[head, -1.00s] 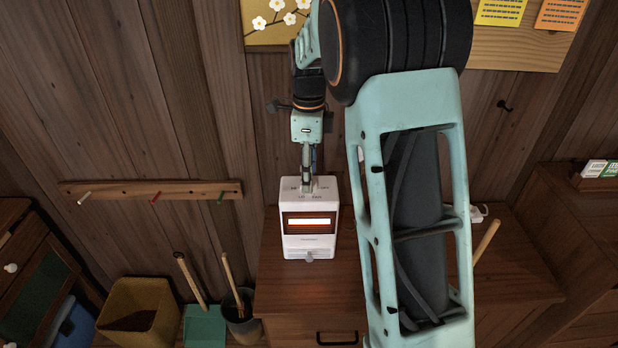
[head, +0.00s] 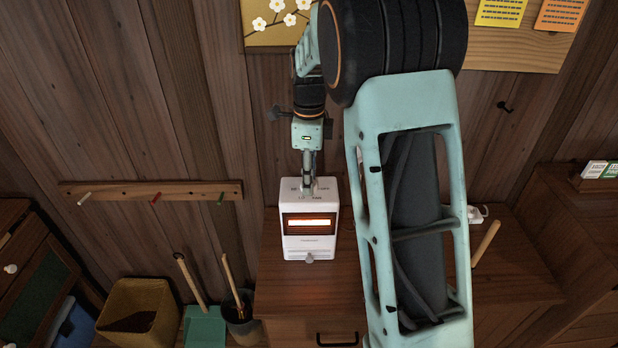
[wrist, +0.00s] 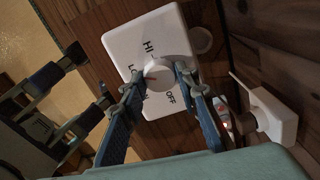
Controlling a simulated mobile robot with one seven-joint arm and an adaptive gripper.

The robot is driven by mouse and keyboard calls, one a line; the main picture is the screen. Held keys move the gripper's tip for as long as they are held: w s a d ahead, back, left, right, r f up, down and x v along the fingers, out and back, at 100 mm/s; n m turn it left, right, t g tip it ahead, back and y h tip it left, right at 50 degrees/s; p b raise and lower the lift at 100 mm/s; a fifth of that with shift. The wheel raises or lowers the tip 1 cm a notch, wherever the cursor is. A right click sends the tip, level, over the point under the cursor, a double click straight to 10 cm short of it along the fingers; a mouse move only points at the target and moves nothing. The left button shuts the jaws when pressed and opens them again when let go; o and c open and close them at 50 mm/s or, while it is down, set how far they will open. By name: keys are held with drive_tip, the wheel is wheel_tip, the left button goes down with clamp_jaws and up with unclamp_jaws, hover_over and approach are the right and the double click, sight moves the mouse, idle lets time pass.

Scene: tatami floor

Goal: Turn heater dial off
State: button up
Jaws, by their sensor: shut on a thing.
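The white heater (head: 308,244) stands on the wooden cabinet, its front window (head: 311,223) glowing orange. Its top panel (wrist: 128,42) shows HI, LO and OFF labels; another label is partly hidden by a finger. The round white dial (wrist: 160,80) sits mid-panel, with a small red mark on the side towards LO. My gripper (wrist: 157,82) reaches down from above, shut on the dial with one finger on each side. In the head view my gripper (head: 308,186) is over the heater top, and the dial is mostly hidden.
The wooden cabinet top (head: 385,262) is partly covered by my arm. A white socket box (wrist: 270,116) lies beside the heater. A peg rail (head: 150,191) is on the wall at left. A yellow bin (head: 140,308) and a dark bucket (head: 243,325) stand left of the cabinet.

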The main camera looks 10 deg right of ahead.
drive_tip(key=n+p, duration=0.1)
drive_tip(key=n, duration=0.5)
drive_tip(key=shift+n+p, duration=0.35)
drive_tip(key=shift+n, duration=0.05)
drive_tip(key=n, duration=0.3)
drive_tip(key=shift+r+n, duration=0.1)
drive_tip(key=shift+n, duration=0.2)
drive_tip(key=n+p, duration=0.1)
drive_tip(key=n, duration=0.2)
drive_tip(key=shift+n, duration=0.3)
drive_tip(key=n, duration=0.5)
drive_tip(key=shift+n+p, duration=0.4)
drive_tip(key=shift+n, duration=2)
